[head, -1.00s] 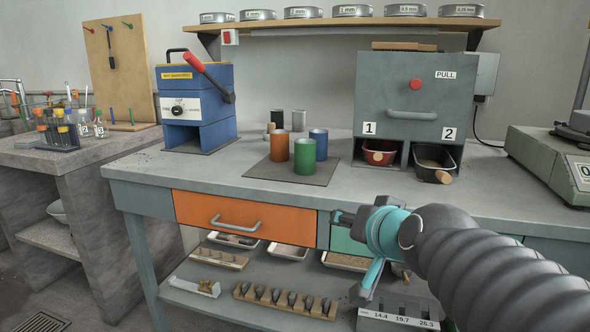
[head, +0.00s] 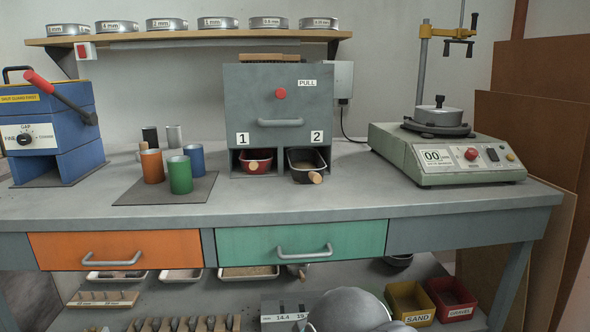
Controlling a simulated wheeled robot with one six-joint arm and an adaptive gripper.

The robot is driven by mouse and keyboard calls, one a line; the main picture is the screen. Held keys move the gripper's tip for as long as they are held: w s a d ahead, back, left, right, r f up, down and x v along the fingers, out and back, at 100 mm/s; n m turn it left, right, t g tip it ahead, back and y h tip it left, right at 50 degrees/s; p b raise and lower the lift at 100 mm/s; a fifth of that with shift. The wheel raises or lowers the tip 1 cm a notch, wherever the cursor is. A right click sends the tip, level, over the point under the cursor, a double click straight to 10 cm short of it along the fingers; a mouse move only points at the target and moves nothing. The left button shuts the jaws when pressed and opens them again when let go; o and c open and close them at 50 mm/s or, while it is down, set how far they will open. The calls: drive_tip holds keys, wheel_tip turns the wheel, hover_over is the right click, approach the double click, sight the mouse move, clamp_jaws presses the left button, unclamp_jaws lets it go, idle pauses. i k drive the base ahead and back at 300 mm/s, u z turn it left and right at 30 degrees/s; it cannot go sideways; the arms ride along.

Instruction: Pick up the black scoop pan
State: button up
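The black scoop pan (head: 300,175) sits in bay 2 at the bottom right of the grey box with the PULL label (head: 276,105). Its wooden handle points out toward me, and it holds some brownish material. A red pan (head: 256,168) with a wooden handle sits in bay 1, to its left. My gripper is out of view; only a rounded grey part of my arm shows at the bottom edge, below the bench top.
A green-grey machine (head: 445,157) stands to the right on the bench. Orange, blue and green cups (head: 180,175) stand on a dark mat at left. The bench top (head: 330,200) before the pans is clear. Bins and trays fill the lower shelf.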

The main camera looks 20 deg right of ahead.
sight(307, 165)
drive_tip(key=u, duration=2.25)
drive_tip(key=k, duration=0.95)
drive_tip(key=z, duration=1.2)
drive_tip(key=i, duration=0.5)
drive_tip(key=u, duration=0.05)
